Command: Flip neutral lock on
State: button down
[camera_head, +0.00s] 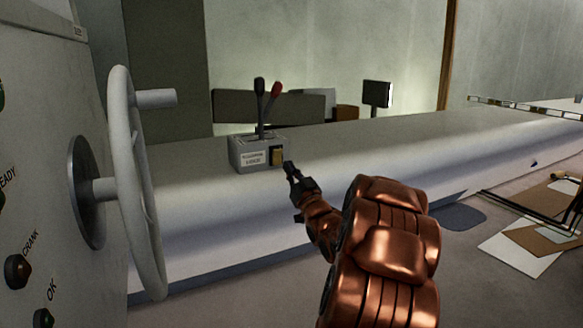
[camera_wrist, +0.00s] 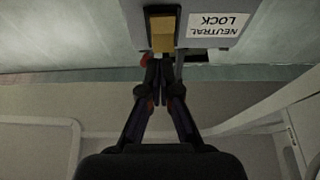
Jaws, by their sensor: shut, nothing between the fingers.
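The neutral lock (camera_head: 277,156) is a yellow-tan rocker on the front of a small grey control box (camera_head: 246,154) with a white label. In the wrist view the rocker (camera_wrist: 163,32) sits in a dark frame beside a label (camera_wrist: 214,25) reading "NEUTRAL LOCK", upside down. Two levers, one black (camera_head: 260,100) and one red-topped (camera_head: 276,91), stand up from the box. My gripper (camera_head: 288,168) is shut and empty, its tips close to the rocker's lower edge. In the wrist view the fingertips (camera_wrist: 157,62) meet just below the rocker; I cannot tell whether they touch it.
A white handwheel (camera_head: 122,180) stands on a panel at the left, with a CRANK knob (camera_head: 17,271) and an OK button (camera_head: 43,318). The long grey ledge (camera_head: 400,135) right of the box is clear. Flat boards (camera_head: 530,240) lie on the floor at right.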

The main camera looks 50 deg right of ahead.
jog(key=s+a+f+p, duration=0.2)
jog(key=s+f, duration=0.4)
jog(key=shift+s+a+f, duration=0.2)
jog(key=shift+a+f, duration=0.05)
dwell(0.6)
jog(key=w+a+r+n+g+y+p, duration=0.2)
jog(key=w+a+r+g+p, duration=0.45)
jog(key=p, duration=0.45)
jog(key=s+a+r+g+y+p, duration=0.1)
jog(key=s+a+r+g+p, duration=0.3)
jog(key=a+p, duration=0.6)
jog(key=s+a+r+n+g+y+p, duration=0.1)
jog(key=s+a+r+g+y+p, duration=0.1)
jog(key=s+a+r+g+p, duration=0.4)
jog(key=s+a+r+n+g+y+p, duration=0.1)
jog(key=s+a+r+g+y+p, duration=0.2)
jog(key=s+a+r+p, duration=1)
jog(key=s+a+r+g, duration=0.1)
jog(key=s+a+g, duration=0.2)
jog(key=s+a, duration=0.3)
jog(key=shift+s+a+r+p, duration=0.15)
jog(key=shift+s+a+p, duration=0.15)
jog(key=shift+s, duration=2)
